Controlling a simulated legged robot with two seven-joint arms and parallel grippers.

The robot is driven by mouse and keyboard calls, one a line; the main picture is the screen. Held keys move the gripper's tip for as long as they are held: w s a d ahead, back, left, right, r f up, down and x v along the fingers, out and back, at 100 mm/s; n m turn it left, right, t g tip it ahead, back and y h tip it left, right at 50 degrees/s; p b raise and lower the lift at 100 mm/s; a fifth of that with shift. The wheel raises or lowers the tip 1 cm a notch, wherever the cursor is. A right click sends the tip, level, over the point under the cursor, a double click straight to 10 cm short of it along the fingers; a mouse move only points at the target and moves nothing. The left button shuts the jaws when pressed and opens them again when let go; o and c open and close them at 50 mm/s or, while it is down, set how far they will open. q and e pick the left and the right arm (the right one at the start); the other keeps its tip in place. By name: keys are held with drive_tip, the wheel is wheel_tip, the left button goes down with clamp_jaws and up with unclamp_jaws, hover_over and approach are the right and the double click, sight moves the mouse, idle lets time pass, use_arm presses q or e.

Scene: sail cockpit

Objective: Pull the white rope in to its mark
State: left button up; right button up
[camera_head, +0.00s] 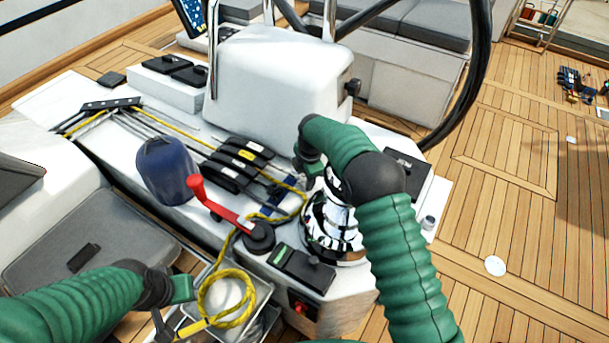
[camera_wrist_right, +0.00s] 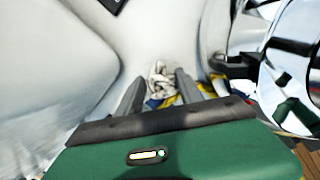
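In the right wrist view, a bunched white rope (camera_wrist_right: 160,82) shows beyond and between the two apart fingers of my right gripper (camera_wrist_right: 160,76). I cannot tell whether they touch it. In the head view this gripper (camera_head: 304,168) is between the white steering pedestal and the chrome winch (camera_head: 332,222), its fingers mostly hidden by the arm. Pale lines (camera_head: 165,132) run to the black rope clutches (camera_head: 238,165); which is the white rope is unclear, and no mark shows. My left gripper (camera_head: 172,318) is low at the left, by the coiled yellow rope; its opening is unclear.
A blue cylindrical bag (camera_head: 165,170) sits left of the clutches. The yellow rope (camera_head: 228,300) hangs over an open bin. The white pedestal (camera_head: 280,75) and black wheel rim rise behind. Teak deck at right is mostly clear.

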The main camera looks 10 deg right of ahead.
drive_tip(key=shift+o, duration=1.2)
drive_tip(key=shift+a, duration=0.25)
drive_tip(key=shift+w+a, duration=0.15)
drive_tip(key=shift+a, duration=0.05)
drive_tip(key=shift+d+r, duration=0.15)
drive_tip(key=shift+d, duration=0.05)
use_arm(q)
drive_tip(key=shift+w+a+r+p, duration=0.1)
drive_tip(key=shift+a+r+p, duration=0.05)
drive_tip(key=shift+r+p, duration=0.7)
use_arm(e)
drive_tip(key=shift+s+d+r, duration=0.1)
drive_tip(key=shift+s+r, duration=0.4)
drive_tip(key=shift+r, duration=2.2)
drive_tip(key=shift+s+r, duration=0.5)
drive_tip(key=shift+r, duration=2.2)
drive_tip(key=shift+s+d+r, duration=0.1)
drive_tip(key=shift+s+r, duration=0.4)
drive_tip(key=shift+r, duration=2.2)
drive_tip(key=shift+a, duration=0.1)
